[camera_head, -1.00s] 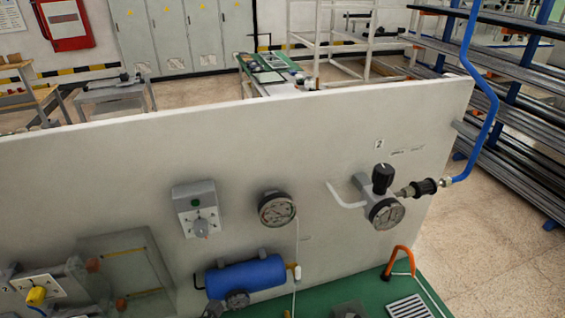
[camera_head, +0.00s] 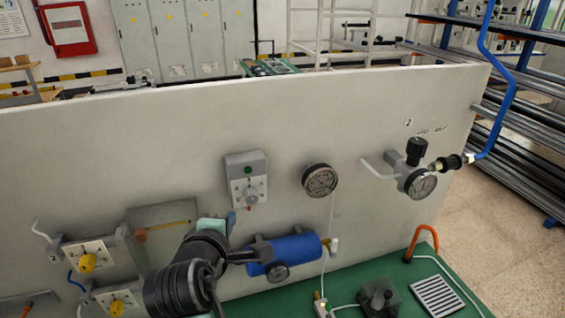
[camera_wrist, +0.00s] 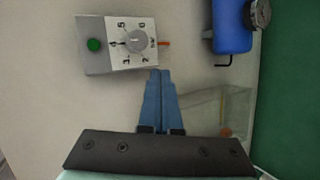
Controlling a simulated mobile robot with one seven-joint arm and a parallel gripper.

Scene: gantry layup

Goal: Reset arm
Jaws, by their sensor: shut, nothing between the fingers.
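My gripper shows in the wrist view (camera_wrist: 160,100), with its two blue fingers together and nothing between them. The fingertips point toward a grey control box with a numbered dial (camera_wrist: 125,43) and a green button. In the head view, my dark arm reaches up from the bottom, and a blue fingertip (camera_head: 231,222) shows just below the same control box (camera_head: 246,180). I cannot tell whether the fingertips touch the panel.
The upright white panel (camera_head: 90,150) stands in front. A blue cylinder (camera_head: 290,247) with a gauge, a round gauge (camera_head: 320,180) and a regulator (camera_head: 416,180) are on it. Yellow-knobbed boxes (camera_head: 90,255) sit at left. The green bench (camera_head: 345,290) holds a grille (camera_head: 438,298).

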